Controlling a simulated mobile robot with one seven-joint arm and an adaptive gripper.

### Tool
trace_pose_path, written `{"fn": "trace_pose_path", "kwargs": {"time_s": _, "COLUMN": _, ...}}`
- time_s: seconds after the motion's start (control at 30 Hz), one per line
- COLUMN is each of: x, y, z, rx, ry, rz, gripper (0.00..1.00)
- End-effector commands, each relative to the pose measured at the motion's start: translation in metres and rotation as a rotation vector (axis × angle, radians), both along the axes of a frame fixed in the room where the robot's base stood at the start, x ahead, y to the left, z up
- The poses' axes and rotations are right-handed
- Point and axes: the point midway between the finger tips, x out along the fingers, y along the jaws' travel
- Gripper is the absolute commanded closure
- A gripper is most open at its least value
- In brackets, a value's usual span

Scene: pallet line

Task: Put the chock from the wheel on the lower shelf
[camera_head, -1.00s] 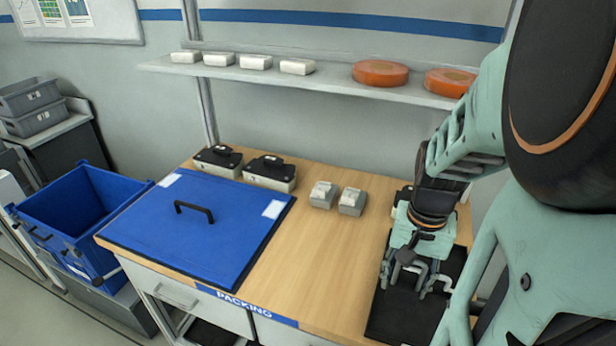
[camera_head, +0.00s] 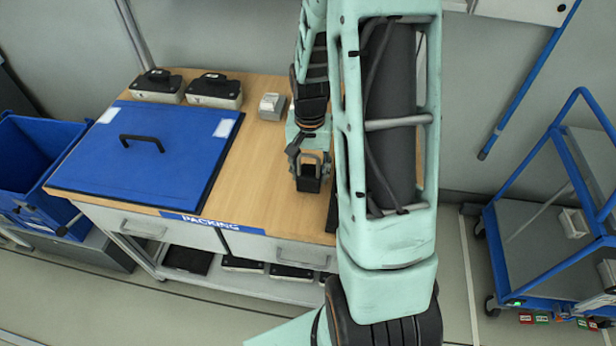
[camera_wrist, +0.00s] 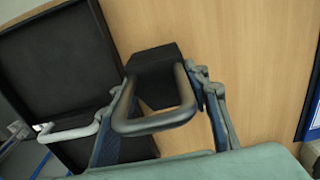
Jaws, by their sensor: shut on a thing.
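My gripper (camera_head: 309,165) is shut on a black block with a grey loop handle (camera_head: 309,182), over the bench top. In the wrist view my gripper's fingers (camera_wrist: 168,98) stand on either side of the handle, and the black block (camera_wrist: 153,62) shows beyond it. I cannot tell whether this block is the chock. No other chock is clear to see. A blue cart (camera_head: 545,145) with dark wheels (camera_head: 491,305) stands at the right. The bench's lower shelf (camera_head: 235,287) shows below the drawers, with several dark flat things on it.
The wooden bench (camera_head: 238,165) carries a blue lidded panel (camera_head: 150,150), two black-topped boxes (camera_head: 215,92) and a small grey box (camera_head: 272,108). A black tray (camera_wrist: 60,70) lies beside the block. A blue bin (camera_head: 35,165) stands left. Floor between bench and cart is clear.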

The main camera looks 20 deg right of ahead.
Motion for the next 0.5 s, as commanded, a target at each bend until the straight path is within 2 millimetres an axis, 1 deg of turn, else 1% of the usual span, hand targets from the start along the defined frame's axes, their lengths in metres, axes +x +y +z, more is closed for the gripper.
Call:
{"fn": "trace_pose_path", "kwargs": {"time_s": 0.07, "x": 0.004, "y": 0.003, "z": -0.007, "rx": 0.001, "ry": 0.002, "rz": 0.003, "gripper": 0.93}}
{"fn": "trace_pose_path", "kwargs": {"time_s": 0.1, "x": 0.003, "y": 0.002, "z": -0.014, "rx": 0.001, "ry": 0.004, "rz": 0.001, "gripper": 0.93}}
{"fn": "trace_pose_path", "kwargs": {"time_s": 0.23, "x": 0.003, "y": 0.002, "z": -0.029, "rx": 0.001, "ry": 0.003, "rz": 0.0, "gripper": 0.93}}
{"fn": "trace_pose_path", "kwargs": {"time_s": 0.33, "x": 0.004, "y": 0.002, "z": -0.035, "rx": 0.001, "ry": 0.001, "rz": 0.0, "gripper": 0.93}}
{"fn": "trace_pose_path", "kwargs": {"time_s": 0.5, "x": 0.004, "y": 0.002, "z": -0.035, "rx": 0.0, "ry": -0.001, "rz": 0.0, "gripper": 0.93}}
